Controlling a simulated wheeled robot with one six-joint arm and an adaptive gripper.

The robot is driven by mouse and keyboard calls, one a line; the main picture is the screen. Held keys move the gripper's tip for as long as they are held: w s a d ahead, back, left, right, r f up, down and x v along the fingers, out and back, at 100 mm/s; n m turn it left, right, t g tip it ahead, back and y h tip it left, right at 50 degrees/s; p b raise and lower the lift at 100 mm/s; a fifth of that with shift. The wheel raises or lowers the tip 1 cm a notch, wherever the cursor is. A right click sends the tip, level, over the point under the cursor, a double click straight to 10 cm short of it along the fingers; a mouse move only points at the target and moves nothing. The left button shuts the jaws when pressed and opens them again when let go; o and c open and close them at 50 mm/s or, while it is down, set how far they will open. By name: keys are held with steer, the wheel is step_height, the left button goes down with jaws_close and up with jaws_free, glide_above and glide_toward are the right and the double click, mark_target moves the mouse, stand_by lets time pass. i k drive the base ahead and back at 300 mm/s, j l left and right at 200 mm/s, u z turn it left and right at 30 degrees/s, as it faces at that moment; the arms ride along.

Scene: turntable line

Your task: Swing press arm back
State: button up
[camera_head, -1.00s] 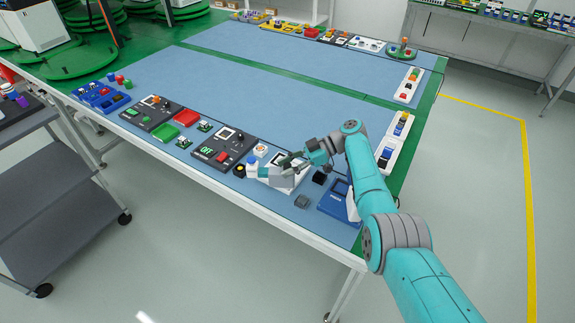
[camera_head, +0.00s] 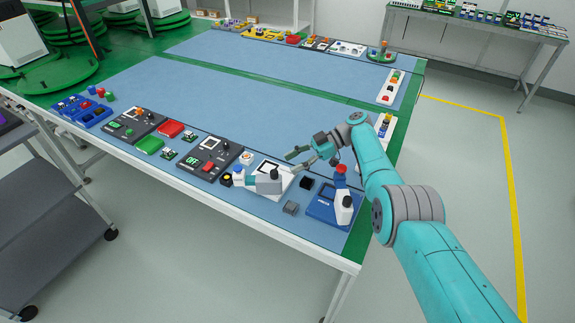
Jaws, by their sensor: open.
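A white device (camera_head: 286,184) with a dark square on top lies near the front edge of the table. A white and grey arm-like part (camera_head: 266,184) lies across its front; I cannot tell for sure that it is the press arm. To its right is a blue unit (camera_head: 325,211) with a white upright part (camera_head: 344,208) and a red knob (camera_head: 341,169). My gripper (camera_head: 300,159) is open and empty, just above and behind the white device, left of the red knob. I cannot tell whether it touches anything.
A dark control panel (camera_head: 209,158) with a red button is to the left. The blue mat (camera_head: 270,95) behind is mostly clear.

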mark_target(343, 207)
steer(key=i+l, duration=0.1)
steer(key=l, duration=0.5)
steer(key=i+l, duration=0.1)
steer(key=l, duration=0.45)
steer(key=i+l, duration=0.1)
steer(key=l, duration=0.5)
steer(key=i+l, duration=0.1)
steer(key=l, duration=0.5)
steer(key=i+l, duration=0.1)
steer(key=l, duration=0.45)
